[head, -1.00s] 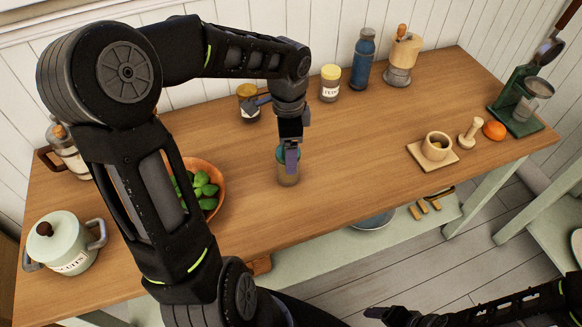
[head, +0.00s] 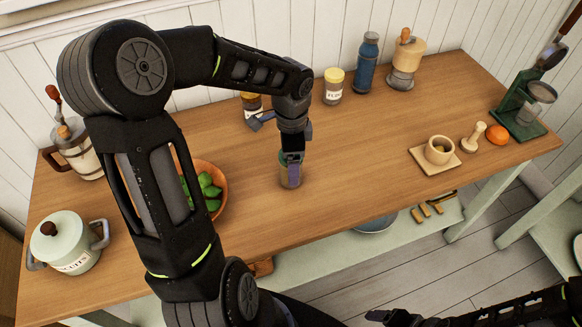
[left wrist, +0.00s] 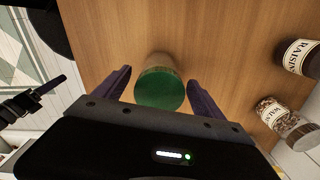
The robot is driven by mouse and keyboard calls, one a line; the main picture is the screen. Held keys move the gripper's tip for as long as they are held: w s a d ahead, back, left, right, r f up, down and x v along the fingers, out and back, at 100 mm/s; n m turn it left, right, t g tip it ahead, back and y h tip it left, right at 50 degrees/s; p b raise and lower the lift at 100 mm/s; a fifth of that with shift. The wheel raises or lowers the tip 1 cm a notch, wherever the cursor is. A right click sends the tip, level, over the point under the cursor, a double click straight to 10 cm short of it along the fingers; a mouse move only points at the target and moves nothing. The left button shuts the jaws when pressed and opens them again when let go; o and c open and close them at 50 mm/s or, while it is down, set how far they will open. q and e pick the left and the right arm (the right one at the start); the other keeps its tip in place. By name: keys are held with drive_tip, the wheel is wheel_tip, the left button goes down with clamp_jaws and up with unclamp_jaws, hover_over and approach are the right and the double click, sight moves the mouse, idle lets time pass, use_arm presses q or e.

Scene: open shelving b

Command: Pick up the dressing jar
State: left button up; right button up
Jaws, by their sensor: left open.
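The dressing jar, as I take it, is the small jar with a green lid (left wrist: 159,89) standing upright on the wooden table in the left wrist view. In the head view the jar (head: 290,181) is mostly hidden behind my left gripper (head: 291,165). In the left wrist view the open fingers of my left gripper (left wrist: 160,90) are on either side of the jar, with a gap to each. My right arm (head: 480,310) enters at the lower right of the head view; its gripper's jaw state is unclear.
A wooden bowl of green produce (head: 220,182) stands just left of the jar. A wooden mortar (head: 438,150) is farther right. The table between is clear.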

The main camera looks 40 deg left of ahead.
use_arm(q)
wheel_tip(320, 180, down, 4)
drive_tip(key=shift+s+f, duration=0.1)
drive_tip(key=shift+f, duration=0.05)
idle(0.6)
clamp_jaws()
idle(0.7)
